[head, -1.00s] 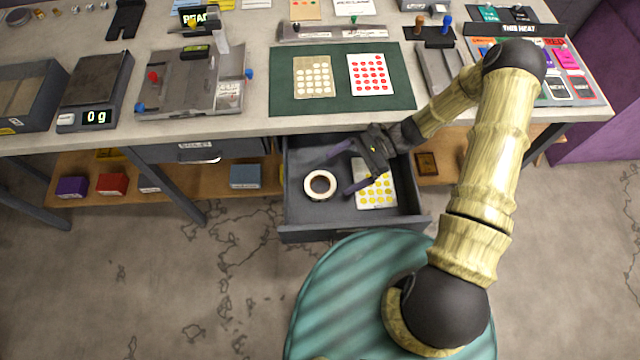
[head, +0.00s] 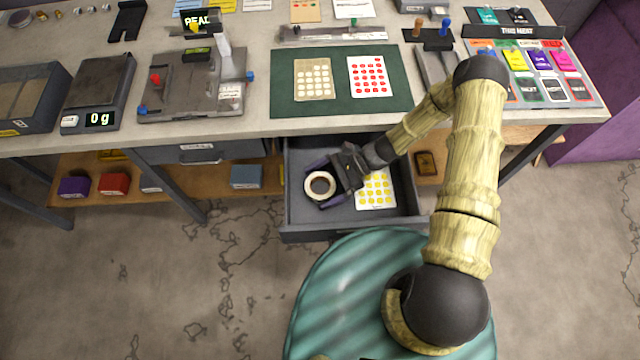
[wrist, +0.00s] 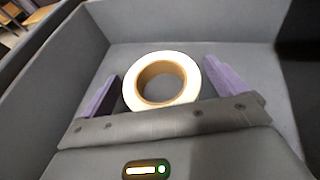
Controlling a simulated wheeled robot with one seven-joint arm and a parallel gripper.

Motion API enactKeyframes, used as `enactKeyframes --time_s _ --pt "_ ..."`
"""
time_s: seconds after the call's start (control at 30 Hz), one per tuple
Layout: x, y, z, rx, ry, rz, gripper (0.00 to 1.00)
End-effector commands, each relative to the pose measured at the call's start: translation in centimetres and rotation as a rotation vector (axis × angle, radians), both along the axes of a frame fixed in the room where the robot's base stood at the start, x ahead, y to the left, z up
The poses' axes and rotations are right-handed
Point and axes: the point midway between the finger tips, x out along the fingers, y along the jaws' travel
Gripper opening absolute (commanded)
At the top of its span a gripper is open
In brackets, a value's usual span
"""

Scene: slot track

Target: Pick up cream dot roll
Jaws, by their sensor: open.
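The cream dot roll (head: 309,189) lies in the open drawer (head: 300,222), towards its left side. It is a pale ring with a brown inner core. In the wrist view the roll (wrist: 186,84) sits between the two purple fingers of my gripper (wrist: 163,88), with a gap visible on each side. In the head view my open gripper (head: 321,183) reaches into the drawer from the right, its fingers on either side of the roll. I cannot tell from these views whether a finger touches it.
A sheet of yellow dots (head: 376,190) lies in the drawer to the right of the roll. The drawer walls stand close around my gripper. Above is the worktop with a green mat (head: 340,106) holding two dot sheets, and a scale (head: 98,92).

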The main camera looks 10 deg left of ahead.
Motion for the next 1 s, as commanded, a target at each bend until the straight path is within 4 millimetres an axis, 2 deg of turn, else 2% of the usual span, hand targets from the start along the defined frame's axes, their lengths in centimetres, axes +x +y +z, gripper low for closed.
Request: enactKeyframes --time_s 0.57,0.6,0.83,1.0 --pt "-0.23 0.42 -0.22 0.000 -0.002 -0.001 0.98" --pt "-0.23 0.42 -0.22 0.000 -0.002 -0.001 0.96" --pt "-0.22 0.41 -0.21 0.000 -0.002 -0.001 0.51" --pt "-0.23 0.41 -0.20 0.001 -0.001 -0.001 0.49"
